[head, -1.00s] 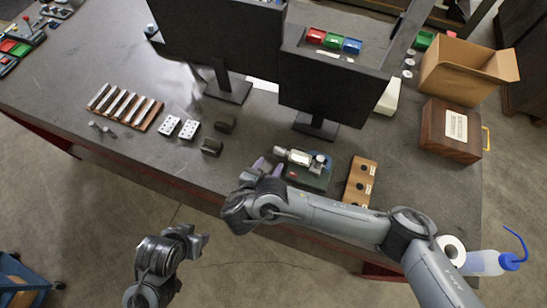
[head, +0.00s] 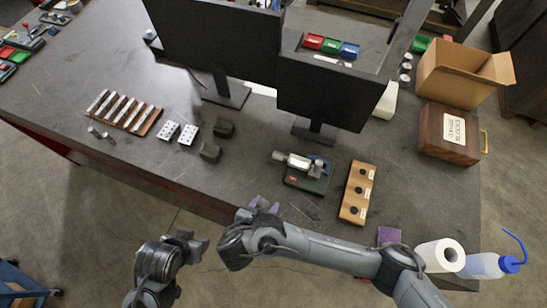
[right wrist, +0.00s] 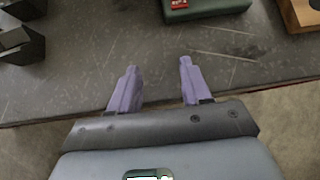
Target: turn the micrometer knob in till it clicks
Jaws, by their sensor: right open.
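The micrometer (head: 299,161) is a silver instrument lying across a dark green base (head: 306,182) on the bench. Its knob (head: 278,156) points left. My right gripper (head: 264,204) is at the bench's front edge, below and left of the micrometer and apart from it.
A wooden block with black holes (head: 358,192) stands right of the base. Two dark blocks (head: 211,152) and white dotted plates (head: 180,133) lie to the left. Monitors (head: 333,95) stand behind. The bench top before the micrometer is clear.

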